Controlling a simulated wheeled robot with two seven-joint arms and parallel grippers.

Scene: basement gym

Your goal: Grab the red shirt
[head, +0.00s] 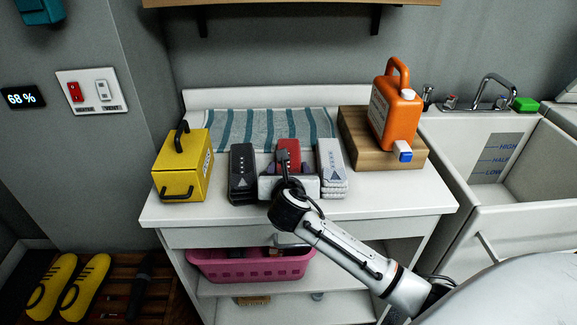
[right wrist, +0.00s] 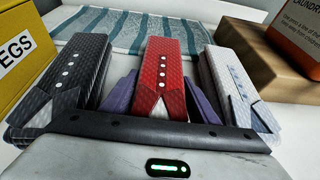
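The red shirt (head: 288,152) is folded into a narrow upright bundle with a row of white buttons. It stands on the white counter between a black folded shirt and a white stack; its near part is hidden by my right gripper in the head view. In the right wrist view the red shirt (right wrist: 165,72) is in the middle, pointing away from me. My right gripper (right wrist: 160,88) has its purple fingers apart, one on each side of the red shirt's near end. I see no clear grip on it. My left gripper is out of view.
The black shirt (head: 242,172) and white stack (head: 331,168) stand close on either side. A yellow box (head: 182,168) is at left. An orange jug (head: 394,112) stands on a wooden block (head: 354,145) at right. A striped towel (head: 262,126) lies behind.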

